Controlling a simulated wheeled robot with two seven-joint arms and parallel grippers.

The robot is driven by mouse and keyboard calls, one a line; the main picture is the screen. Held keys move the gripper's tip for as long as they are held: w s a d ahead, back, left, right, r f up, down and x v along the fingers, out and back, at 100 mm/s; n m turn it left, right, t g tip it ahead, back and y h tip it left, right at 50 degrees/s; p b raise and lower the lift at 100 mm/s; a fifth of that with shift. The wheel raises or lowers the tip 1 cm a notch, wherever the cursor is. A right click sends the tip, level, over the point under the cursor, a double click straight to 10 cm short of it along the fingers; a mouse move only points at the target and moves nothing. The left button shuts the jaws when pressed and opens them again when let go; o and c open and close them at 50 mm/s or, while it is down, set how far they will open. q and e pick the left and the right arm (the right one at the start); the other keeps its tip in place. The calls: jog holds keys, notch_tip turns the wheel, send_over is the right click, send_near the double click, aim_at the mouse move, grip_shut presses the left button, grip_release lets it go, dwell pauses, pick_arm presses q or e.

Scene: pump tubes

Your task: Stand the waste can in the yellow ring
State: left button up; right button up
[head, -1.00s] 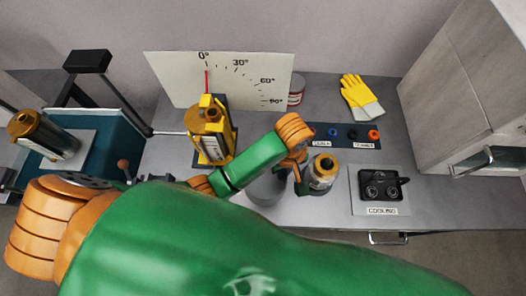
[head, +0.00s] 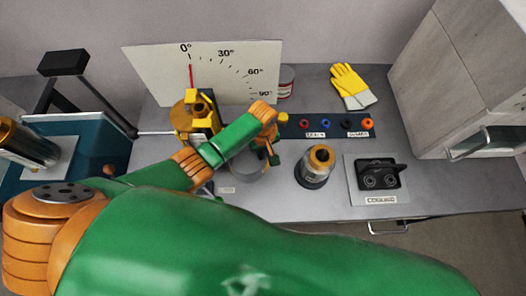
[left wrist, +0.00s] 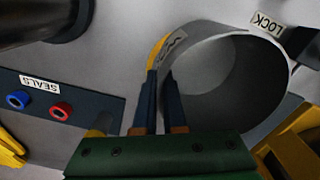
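The grey waste can (head: 249,166) is an open cylinder, partly hidden by my left arm in the head view. In the left wrist view the can (left wrist: 240,85) shows its open mouth and a label on its outer wall. My left gripper (left wrist: 159,78) has its dark fingers on either side of the can's wall, close together, and looks shut on the rim. A yellow arc, likely part of the yellow ring (left wrist: 157,54), shows beside the can's label side. Most of it is hidden, and I cannot tell whether the can is inside it. My right gripper is not in view.
The yellow pump (head: 200,117) stands close left of the can, before the angle board (head: 225,75). Behind is the seals strip (head: 336,126); farther right are the cooling plate (head: 376,181) and gloves (head: 352,86).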

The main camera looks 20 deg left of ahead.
pick_arm(q)
jog(key=o, duration=0.3)
jog(key=shift+r, duration=0.25)
notch_tip(320, 180, up, 12)
jog(key=p, duration=0.3)
jog(key=shift+f, duration=0.15)
